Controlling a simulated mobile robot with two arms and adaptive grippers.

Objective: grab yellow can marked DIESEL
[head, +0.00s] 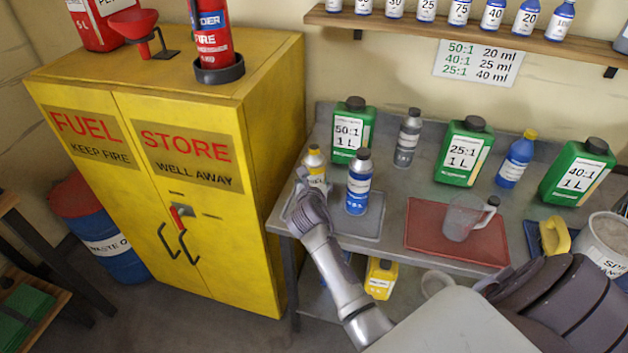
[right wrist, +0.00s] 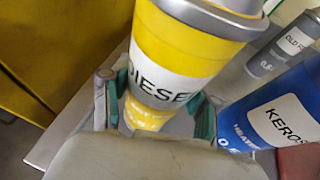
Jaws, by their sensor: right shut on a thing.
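The yellow can marked DIESEL (right wrist: 185,52) fills the middle of the right wrist view, with a white label band and a grey cap. In the head view the can (head: 315,163) is at the left end of the metal bench, partly hidden by my gripper. My right gripper (head: 303,190) is shut on the can. In the right wrist view, its green-padded fingers (right wrist: 156,112) sit on either side of the can's lower part. I cannot tell whether the can touches the bench. My left gripper is not in view.
A blue kerosene bottle (head: 358,183) stands just right of the can. Behind are a grey bottle (head: 408,138) and a green jug (head: 352,131). The yellow fuel cabinet (head: 270,190) is close on the left. A red mat (head: 425,233) holds a clear jug (head: 462,217).

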